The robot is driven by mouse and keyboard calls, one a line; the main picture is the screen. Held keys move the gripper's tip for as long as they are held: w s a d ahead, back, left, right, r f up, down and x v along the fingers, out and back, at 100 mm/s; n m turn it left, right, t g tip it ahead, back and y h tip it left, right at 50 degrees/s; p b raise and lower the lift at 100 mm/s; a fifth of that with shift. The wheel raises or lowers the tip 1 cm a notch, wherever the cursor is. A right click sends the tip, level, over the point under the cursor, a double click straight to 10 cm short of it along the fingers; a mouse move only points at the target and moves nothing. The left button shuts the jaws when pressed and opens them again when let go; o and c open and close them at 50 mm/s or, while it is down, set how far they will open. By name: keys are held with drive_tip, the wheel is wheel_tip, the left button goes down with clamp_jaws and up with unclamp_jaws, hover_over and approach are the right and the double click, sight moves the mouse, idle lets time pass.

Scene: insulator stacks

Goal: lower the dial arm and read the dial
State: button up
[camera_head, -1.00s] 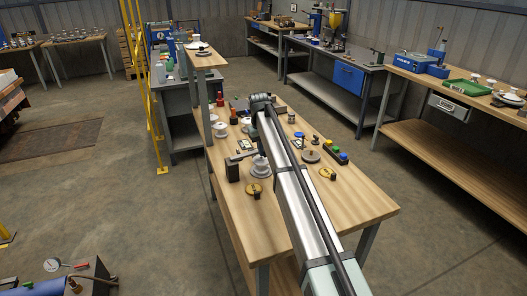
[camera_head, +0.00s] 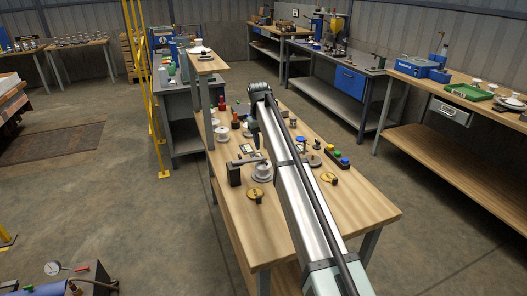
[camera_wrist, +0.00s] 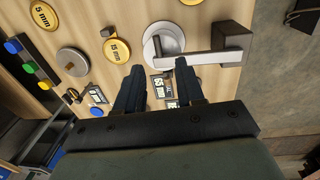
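A grey bar on a dark post (camera_head: 234,174), which looks like the dial arm, reaches over a white and grey insulator stack (camera_head: 262,172) on the wooden bench. In the wrist view the bar (camera_wrist: 198,59) runs from the dark block at right to the stack's round top (camera_wrist: 160,38). I cannot tell whether it touches the stack. My gripper (camera_wrist: 159,67) is open, with its two dark fingers apart and nothing held. Its fingertips show just below the bar and stack in that view. Small number plates (camera_wrist: 160,88) show between and beside the fingers. No readable dial face is clear on the bar.
Yellow discs marked 5 mm (camera_wrist: 44,16) and 15 mm (camera_wrist: 117,50), a grey disc (camera_wrist: 73,61) and a coloured button box (camera_wrist: 20,58) lie on the bench (camera_head: 345,220). A round gauge (camera_head: 53,268) stands at the lower left. The bench's near end is clear.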

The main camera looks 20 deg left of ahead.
wheel_tip(320, 180, up, 8)
drive_tip(key=shift+s+a, duration=0.25)
idle(0.5)
